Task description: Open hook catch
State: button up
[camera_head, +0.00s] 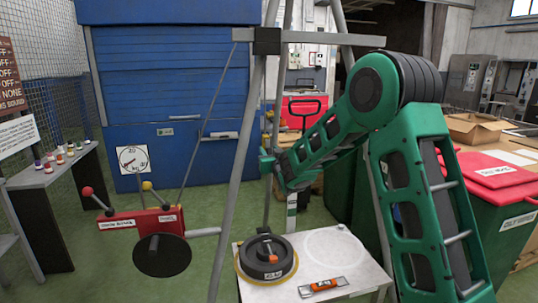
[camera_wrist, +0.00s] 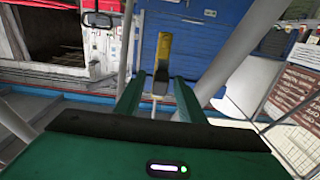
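In the wrist view, a yellow-topped piece with a dark lower part (camera_wrist: 163,49) stands upright in line with the gap between my fingers. I cannot tell for sure whether it is the hook catch, or whether it touches a finger. My gripper (camera_wrist: 158,85) has its two green fingers apart, with a visible gap. In the head view, my gripper (camera_head: 266,165) is small and partly hidden, at the end of my green arm beside the grey tripod frame. No hook catch can be made out clearly there.
Tripod legs (camera_head: 236,165) stand close to my gripper. Below are a white table (camera_head: 350,262), a black round weight (camera_head: 266,258) and an orange level (camera_head: 323,287). A red lever box (camera_head: 140,221) is at left. A blue shutter cabinet (camera_head: 170,80) stands behind.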

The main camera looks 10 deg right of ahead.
jog(key=shift+w, duration=0.15)
jog(key=shift+c, duration=0.6)
grip_shut()
